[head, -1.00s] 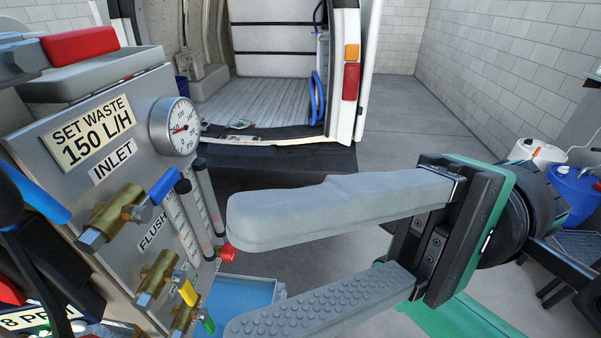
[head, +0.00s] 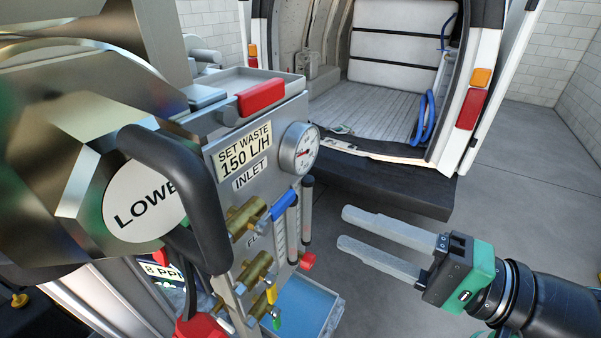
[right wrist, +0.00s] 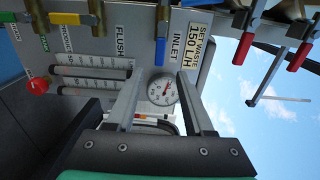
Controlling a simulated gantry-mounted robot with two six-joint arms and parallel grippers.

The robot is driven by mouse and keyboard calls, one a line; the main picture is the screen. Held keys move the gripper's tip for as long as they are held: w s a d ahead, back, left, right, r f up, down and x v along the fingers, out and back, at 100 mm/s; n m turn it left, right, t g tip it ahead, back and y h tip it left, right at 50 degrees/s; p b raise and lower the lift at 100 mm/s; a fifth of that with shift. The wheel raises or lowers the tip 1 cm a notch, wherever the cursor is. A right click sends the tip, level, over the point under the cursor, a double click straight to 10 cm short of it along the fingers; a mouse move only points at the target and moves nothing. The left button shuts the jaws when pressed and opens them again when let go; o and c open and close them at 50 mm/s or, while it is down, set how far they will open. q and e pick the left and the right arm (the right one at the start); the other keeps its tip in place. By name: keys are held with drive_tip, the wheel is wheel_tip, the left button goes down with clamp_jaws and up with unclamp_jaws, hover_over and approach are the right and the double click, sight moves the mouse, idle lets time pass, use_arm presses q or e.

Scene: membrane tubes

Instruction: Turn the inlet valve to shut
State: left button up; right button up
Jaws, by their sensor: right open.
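The inlet valve has a blue lever (head: 284,205) on a brass body (head: 246,216), below the INLET label (head: 251,174) on the grey panel. In the right wrist view the blue lever (right wrist: 161,52) shows near the top, left of the INLET label (right wrist: 177,47). My right gripper (head: 341,228) is open and empty, to the right of the panel and apart from the lever. In the right wrist view its fingers (right wrist: 160,108) frame the gauge from in front. My left gripper is not in view.
A pressure gauge (head: 299,148) sits above the lever, and flow tubes (head: 306,212) stand beside it. Yellow (head: 271,293) and green (head: 277,322) valve levers are below. A black handle (head: 190,190) blocks part of the panel's left side. Open floor lies right of my right gripper.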

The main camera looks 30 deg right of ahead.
sight(288, 203)
drive_tip(key=p+x, duration=0.1)
drive_tip(key=x, duration=0.7)
drive_tip(key=shift+w+a, duration=0.15)
drive_tip(key=shift+w, duration=0.15)
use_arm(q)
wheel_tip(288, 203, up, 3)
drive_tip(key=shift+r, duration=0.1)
use_arm(e)
clamp_jaws()
idle(0.6)
